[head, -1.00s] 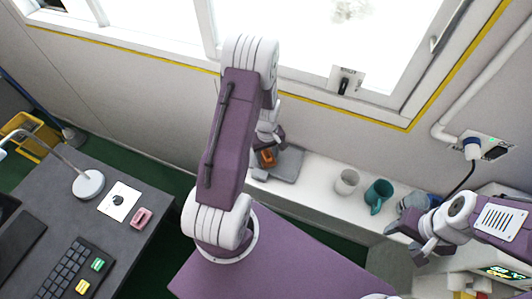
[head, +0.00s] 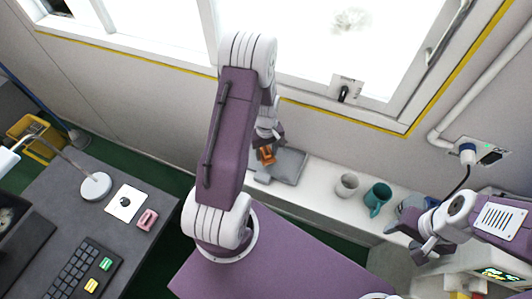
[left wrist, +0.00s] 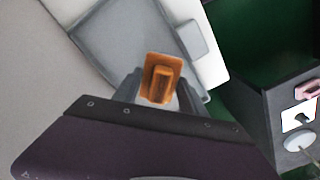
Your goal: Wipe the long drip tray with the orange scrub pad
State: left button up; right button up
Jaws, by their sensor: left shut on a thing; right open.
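The grey drip tray (head: 290,166) lies on the white ledge under the window, with a smaller grey part at its near-left end. It also shows in the left wrist view (left wrist: 125,42). My left gripper (head: 265,147) is shut on the orange scrub pad (head: 267,155), at the tray's left side. In the left wrist view the pad (left wrist: 161,78) sits between the fingers, in front of the tray; I cannot tell whether it touches the surface. My right gripper (head: 418,240) is open and empty, near the right end of the ledge. My left arm hides part of the ledge.
A grey cup (head: 347,185) and a teal mug (head: 377,198) stand on the ledge right of the tray. A bluish item (head: 410,204) lies close to my right gripper. A dark desk (head: 60,215) with a keyboard and lamp is at the left.

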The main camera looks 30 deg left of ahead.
pick_arm(q)
jog(key=r, duration=0.1)
jog(key=p, duration=0.1)
jog(key=r+p, duration=0.1)
jog(key=shift+a+r, duration=0.25)
jog(key=shift+r, duration=0.45)
jog(key=shift+d+r+p, duration=0.2)
jog(key=shift+r+p, duration=0.1)
jog(key=shift+p, duration=0.15)
jog(key=shift+a, duration=0.1)
